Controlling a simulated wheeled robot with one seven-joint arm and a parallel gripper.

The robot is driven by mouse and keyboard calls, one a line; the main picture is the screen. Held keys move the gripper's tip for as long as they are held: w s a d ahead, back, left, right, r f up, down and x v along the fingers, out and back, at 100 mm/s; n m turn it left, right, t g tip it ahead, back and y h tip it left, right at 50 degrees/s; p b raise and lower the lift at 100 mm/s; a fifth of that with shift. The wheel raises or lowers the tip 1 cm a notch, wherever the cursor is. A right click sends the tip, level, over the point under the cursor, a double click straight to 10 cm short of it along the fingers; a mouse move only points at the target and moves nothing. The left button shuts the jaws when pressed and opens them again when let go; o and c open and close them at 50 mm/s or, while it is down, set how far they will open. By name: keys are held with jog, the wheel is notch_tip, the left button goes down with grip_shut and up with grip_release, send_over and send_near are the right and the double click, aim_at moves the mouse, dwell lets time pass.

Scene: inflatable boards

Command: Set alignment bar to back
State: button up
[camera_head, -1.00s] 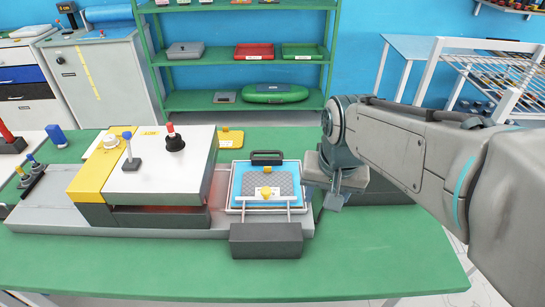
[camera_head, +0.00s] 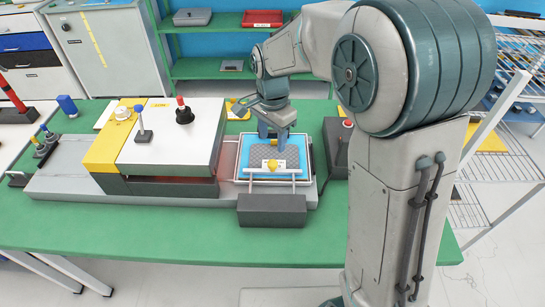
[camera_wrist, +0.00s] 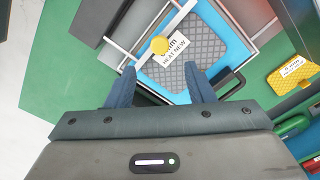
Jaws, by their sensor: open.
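A thin silver bar (camera_head: 271,171), which looks like the alignment bar, crosses the front part of a blue tray (camera_head: 247,160) with a grey textured panel (camera_head: 286,152). Two silver rods run from it toward the front block. A yellow knob (camera_head: 273,165) and a white label stand beside the bar; both also show in the wrist view, knob (camera_wrist: 160,44) and label (camera_wrist: 177,47). My gripper (camera_head: 273,138) is open over the back of the tray, fingers pointing down. In the wrist view my gripper (camera_wrist: 154,72) has nothing between its fingers. A black handle (camera_wrist: 229,84) lies beside the right finger.
A white and yellow press (camera_head: 165,135) with knobs stands left of the tray. A dark block (camera_head: 272,210) sits in front. A box with a red button (camera_head: 344,135) stands right of the tray. A yellow card (camera_wrist: 292,76) lies behind. The green table front (camera_head: 190,235) is clear.

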aim_at(273, 162)
notch_tip(273, 162, down, 9)
jog(key=shift+r+p, duration=0.1)
jog(key=shift+p, duration=0.3)
